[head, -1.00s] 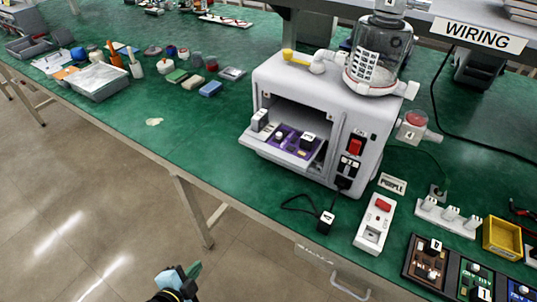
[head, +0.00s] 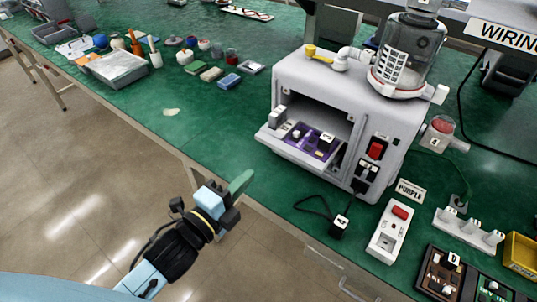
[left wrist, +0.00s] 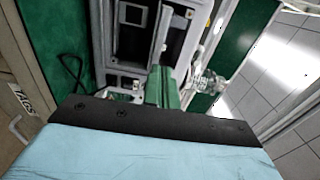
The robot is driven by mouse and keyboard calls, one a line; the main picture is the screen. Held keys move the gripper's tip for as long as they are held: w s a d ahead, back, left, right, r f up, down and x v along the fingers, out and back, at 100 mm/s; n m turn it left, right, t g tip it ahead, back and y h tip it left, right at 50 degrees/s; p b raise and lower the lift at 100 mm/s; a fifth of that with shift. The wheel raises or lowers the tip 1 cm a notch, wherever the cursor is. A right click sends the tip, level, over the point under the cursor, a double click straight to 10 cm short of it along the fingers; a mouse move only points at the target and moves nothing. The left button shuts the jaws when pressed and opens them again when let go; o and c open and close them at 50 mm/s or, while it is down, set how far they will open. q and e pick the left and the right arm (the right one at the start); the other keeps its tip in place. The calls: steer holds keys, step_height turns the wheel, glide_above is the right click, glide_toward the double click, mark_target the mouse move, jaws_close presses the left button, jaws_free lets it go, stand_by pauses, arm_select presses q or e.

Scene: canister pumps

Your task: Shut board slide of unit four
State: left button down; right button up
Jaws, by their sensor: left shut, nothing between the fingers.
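A pale grey pump unit (head: 346,118) stands on the green bench, with a clear canister (head: 408,48) on top. Its board slide (head: 288,152) sticks out of the front opening, carrying a purple board (head: 308,140). I cannot read a unit number on the housing. My left gripper (head: 241,184) is off the bench's front edge, below and left of the slide and apart from it. Its green fingers are shut and empty. In the left wrist view the fingers (left wrist: 163,86) point toward the unit, whose front shows behind them. My right gripper is not in view.
A black plug (head: 339,227) on a cord, a white socket with a red switch (head: 391,228) and a PURPLE sign (head: 410,190) lie right of the slide. Spare boards (head: 440,272) lie farther right. A grey tray (head: 117,68) stands far left.

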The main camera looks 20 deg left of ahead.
mark_target(276, 148)
arm_select(q)
steer(key=x, duration=0.8)
steer(key=shift+w+d+f, duration=0.1)
steer(key=shift+w, duration=0.2)
